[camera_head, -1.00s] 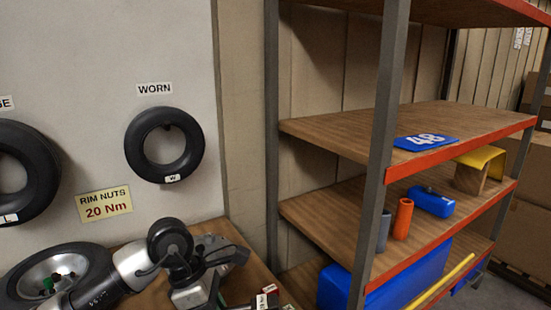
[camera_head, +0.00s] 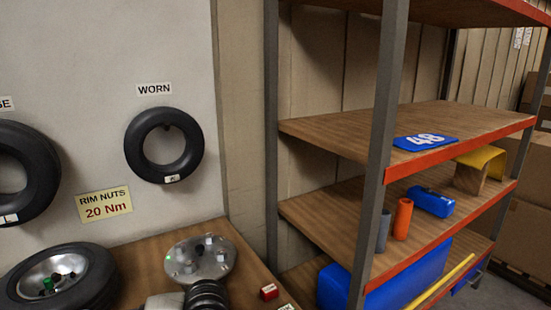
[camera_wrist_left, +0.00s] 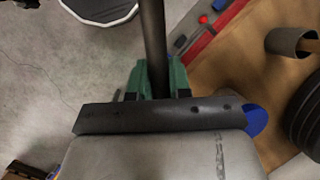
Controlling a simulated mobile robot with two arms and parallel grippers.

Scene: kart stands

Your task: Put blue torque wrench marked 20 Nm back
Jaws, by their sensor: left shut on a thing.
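In the left wrist view my left gripper (camera_wrist_left: 156,82) has green fingers, shut on a dark straight rod (camera_wrist_left: 153,35). The rod runs up out of the top of the picture. No 20 Nm mark shows on it, and I cannot tell from this view alone that it is the blue torque wrench. A blue rounded piece (camera_wrist_left: 256,119) shows beside the gripper, partly hidden by the wrist; I cannot tell what it belongs to. In the head view only part of my left arm shows at the bottom edge. My right gripper is in neither view.
A wheel (camera_head: 60,279) and a metal hub (camera_head: 200,258) are on the wooden bench (camera_head: 140,262), with a small red block (camera_head: 269,291). A "RIM NUTS 20 Nm" sign (camera_head: 105,204) hangs above. A shelf rack (camera_head: 376,150) stands right. A red-edged tray (camera_wrist_left: 216,32) shows in the wrist view.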

